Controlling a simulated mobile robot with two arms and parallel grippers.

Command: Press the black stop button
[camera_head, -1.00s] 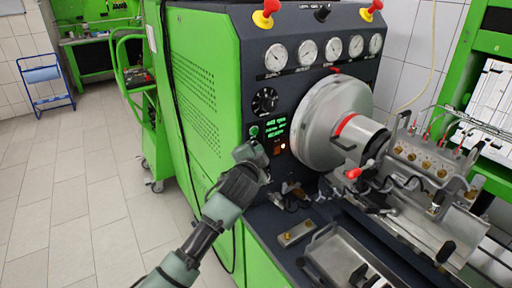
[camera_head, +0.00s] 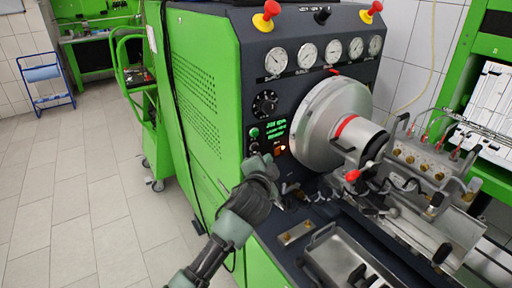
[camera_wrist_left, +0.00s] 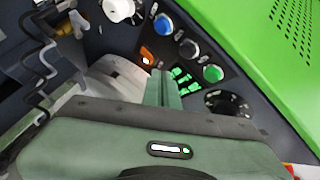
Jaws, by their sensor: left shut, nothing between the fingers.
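The black stop button (camera_wrist_left: 188,48) sits on the dark control panel between a blue button (camera_wrist_left: 162,24) and a green button (camera_wrist_left: 213,73) in the left wrist view. In the head view the green button (camera_head: 254,132) shows just above my left gripper (camera_head: 262,163), and the black button is small and hard to make out there. My left gripper is shut and empty in front of the lower panel. In the wrist view its fingertips (camera_wrist_left: 160,78) lie near the green display and the orange switch (camera_wrist_left: 147,55), off to one side of the black button. Contact cannot be told. My right gripper is not in view.
A black dial (camera_head: 264,103) and several gauges sit higher on the panel. A large metal disc (camera_head: 328,124) stands right of the buttons. A metal tray (camera_head: 345,262) lies on the bench below. Open tiled floor (camera_head: 70,195) is at the left.

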